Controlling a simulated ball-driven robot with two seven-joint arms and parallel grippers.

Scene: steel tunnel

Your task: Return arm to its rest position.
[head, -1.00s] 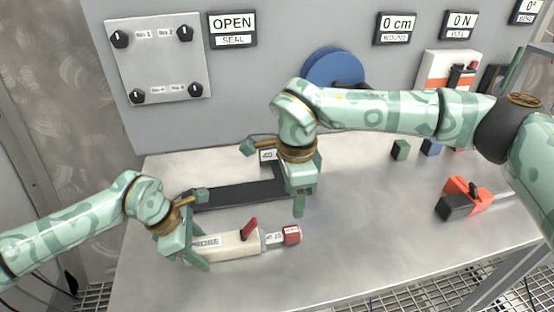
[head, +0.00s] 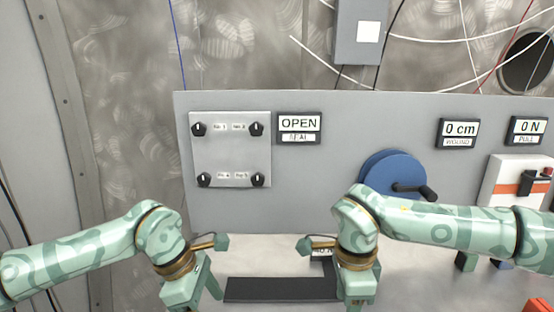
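My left arm comes in from the left, and its gripper (head: 195,297) points down near the bottom edge of the head view, left of a dark flat bar on the bench. Its fingertips are at or below the picture edge. My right arm comes in from the right, and its gripper (head: 358,300) points down at the right end of the dark bar (head: 275,289). Its fingertips are cut off too. I cannot see whether either gripper holds something. The probe on the bench is out of view now.
The grey panel behind the bench carries a plate with several black knobs (head: 231,150), an OPEN/SEAL sign (head: 299,128), a blue reel with a black crank (head: 385,170) and readouts (head: 458,133). A white-and-orange box (head: 515,190) stands at right. A green block (head: 466,262) sits on the bench.

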